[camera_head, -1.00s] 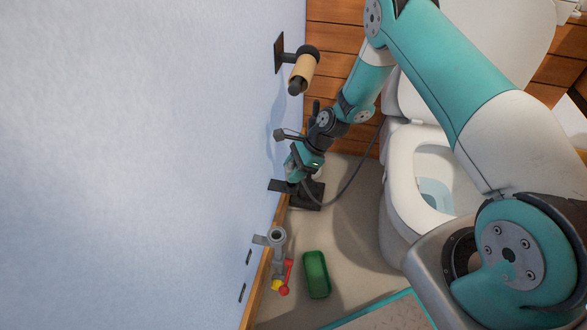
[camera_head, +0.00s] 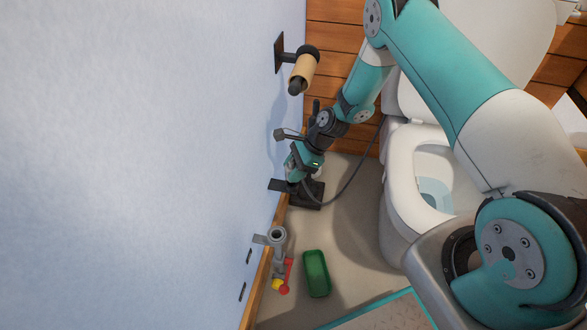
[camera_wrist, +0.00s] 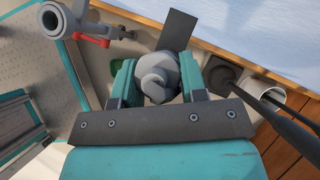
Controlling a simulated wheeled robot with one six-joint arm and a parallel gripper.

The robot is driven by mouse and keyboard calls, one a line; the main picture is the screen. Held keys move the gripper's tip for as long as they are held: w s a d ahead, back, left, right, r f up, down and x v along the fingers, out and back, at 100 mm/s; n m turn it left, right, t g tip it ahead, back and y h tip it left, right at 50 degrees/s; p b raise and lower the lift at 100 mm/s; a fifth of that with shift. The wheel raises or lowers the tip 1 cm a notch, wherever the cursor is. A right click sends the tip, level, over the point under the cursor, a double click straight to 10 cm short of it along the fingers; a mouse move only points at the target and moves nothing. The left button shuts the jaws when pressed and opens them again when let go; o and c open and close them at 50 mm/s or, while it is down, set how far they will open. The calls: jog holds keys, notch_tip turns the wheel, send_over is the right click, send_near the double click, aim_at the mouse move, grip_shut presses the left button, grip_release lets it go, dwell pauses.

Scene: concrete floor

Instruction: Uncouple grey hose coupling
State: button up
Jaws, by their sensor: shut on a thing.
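The grey hose coupling (camera_wrist: 158,80) sits between the two teal fingers of my gripper (camera_wrist: 157,84) in the wrist view. The fingers press on it from both sides, and its rounded, stepped end faces the camera. A dark flat bracket (camera_wrist: 179,30) shows just beyond it, by the wall. In the head view my gripper (camera_head: 294,176) is low beside the wall, and my arm mostly hides the coupling there. A dark hose (camera_head: 352,178) curves from near my gripper to the toilet. I cannot tell whether the coupling's parts are joined or apart.
A grey pipe fitting (camera_head: 277,237) with a red handle (camera_head: 288,270) is on the wall below my gripper. A green tray (camera_head: 316,273) lies on the floor. The toilet (camera_head: 400,190) stands to the right. A paper-roll holder (camera_head: 302,72) juts out above.

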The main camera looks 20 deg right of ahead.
jog(key=shift+f+b, duration=0.8)
jog(key=shift+f, duration=0.7)
jog(key=o, duration=1.2)
jog(key=shift+r, duration=0.1)
jog(key=p+v, duration=0.4)
jog(key=v, duration=1.3)
jog(key=shift+s+d+r+p, duration=0.1)
jog(key=shift+r+p, duration=0.05)
jog(key=shift+p, duration=0.2)
